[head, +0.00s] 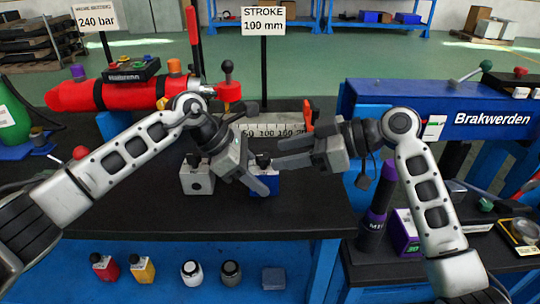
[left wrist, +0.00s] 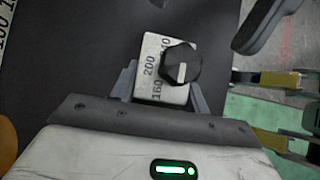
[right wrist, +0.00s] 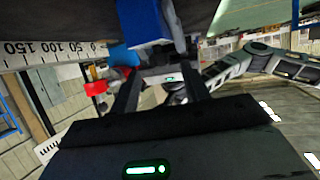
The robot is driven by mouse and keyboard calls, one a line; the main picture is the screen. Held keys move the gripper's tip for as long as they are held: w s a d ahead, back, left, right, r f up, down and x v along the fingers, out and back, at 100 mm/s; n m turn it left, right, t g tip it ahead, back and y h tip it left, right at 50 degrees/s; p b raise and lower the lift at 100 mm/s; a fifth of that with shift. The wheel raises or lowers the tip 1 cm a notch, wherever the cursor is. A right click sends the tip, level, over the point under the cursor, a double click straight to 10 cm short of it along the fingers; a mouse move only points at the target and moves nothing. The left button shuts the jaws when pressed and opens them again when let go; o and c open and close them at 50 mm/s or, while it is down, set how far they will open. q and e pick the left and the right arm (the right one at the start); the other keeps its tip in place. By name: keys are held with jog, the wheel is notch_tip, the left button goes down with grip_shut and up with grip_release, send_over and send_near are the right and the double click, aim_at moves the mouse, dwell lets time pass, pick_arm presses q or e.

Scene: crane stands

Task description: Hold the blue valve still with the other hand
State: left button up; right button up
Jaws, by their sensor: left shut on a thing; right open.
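The blue valve (head: 265,184) stands on the black bench top, its front partly covered by my left gripper's finger. My left gripper (head: 258,180) is shut on its body. In the left wrist view its pale dial face with numbers and black knob (left wrist: 181,62) sit between the fingers. My right gripper (head: 268,154) is open, reaching in from the right at the height of the knob. In the right wrist view the valve's blue body (right wrist: 145,22) is at the top, above the open fingers (right wrist: 163,85). Whether a right finger touches the knob is unclear.
A grey valve (head: 197,180) stands just left of the blue one. A white scale (head: 270,126) lies behind, with a red cylinder (head: 130,92) at back left. A blue Brakwerden beam (head: 470,115) is at right. The bench front is clear.

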aim_at(263, 161)
jog(key=shift+x, duration=2.05)
jog(key=c, duration=1)
